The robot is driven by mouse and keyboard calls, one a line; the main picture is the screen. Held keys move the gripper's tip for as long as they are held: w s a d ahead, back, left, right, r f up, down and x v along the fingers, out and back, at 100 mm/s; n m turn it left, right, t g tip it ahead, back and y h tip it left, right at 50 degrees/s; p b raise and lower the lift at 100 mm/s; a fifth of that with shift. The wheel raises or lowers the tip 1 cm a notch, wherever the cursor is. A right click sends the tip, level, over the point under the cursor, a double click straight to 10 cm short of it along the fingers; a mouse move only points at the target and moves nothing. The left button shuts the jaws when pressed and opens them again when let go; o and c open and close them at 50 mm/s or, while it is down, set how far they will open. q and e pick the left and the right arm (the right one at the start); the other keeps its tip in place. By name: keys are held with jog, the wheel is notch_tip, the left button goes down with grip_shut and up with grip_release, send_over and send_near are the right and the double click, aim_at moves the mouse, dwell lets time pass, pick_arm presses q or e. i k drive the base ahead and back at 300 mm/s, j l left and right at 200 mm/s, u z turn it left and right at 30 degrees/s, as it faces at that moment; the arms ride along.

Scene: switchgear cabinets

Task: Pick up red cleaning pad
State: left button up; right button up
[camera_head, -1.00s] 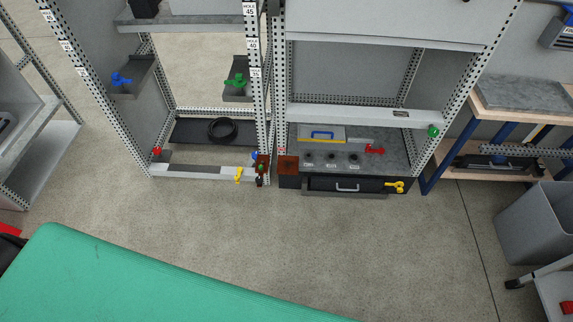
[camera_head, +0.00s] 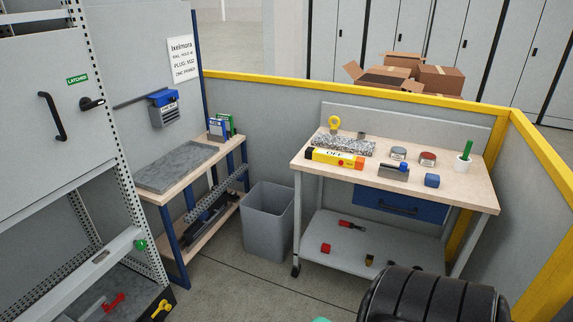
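A small red block (camera_head: 326,247), which looks like the red cleaning pad, lies on the grey lower shelf (camera_head: 395,245) of the workbench, near its front left. A blue block (camera_head: 432,180) of similar shape lies on the wooden top (camera_head: 465,197). The red block is too small here to show its material. Neither of my grippers is in view, and nothing touches the red block.
A red-handled tool (camera_head: 351,225) lies behind the red block. A grey bin (camera_head: 268,222) stands left of the bench. A large black ribbed object (camera_head: 435,298) blocks the lower right foreground. Yellow-topped partitions (camera_head: 400,93) enclose the corner. Some floor is clear before the bin.

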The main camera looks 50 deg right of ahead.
aim_at(325, 248)
jog(key=z, duration=2.1)
jog(key=i+j+z, duration=0.1)
jog(key=z, duration=0.85)
jog(key=i+j, duration=0.05)
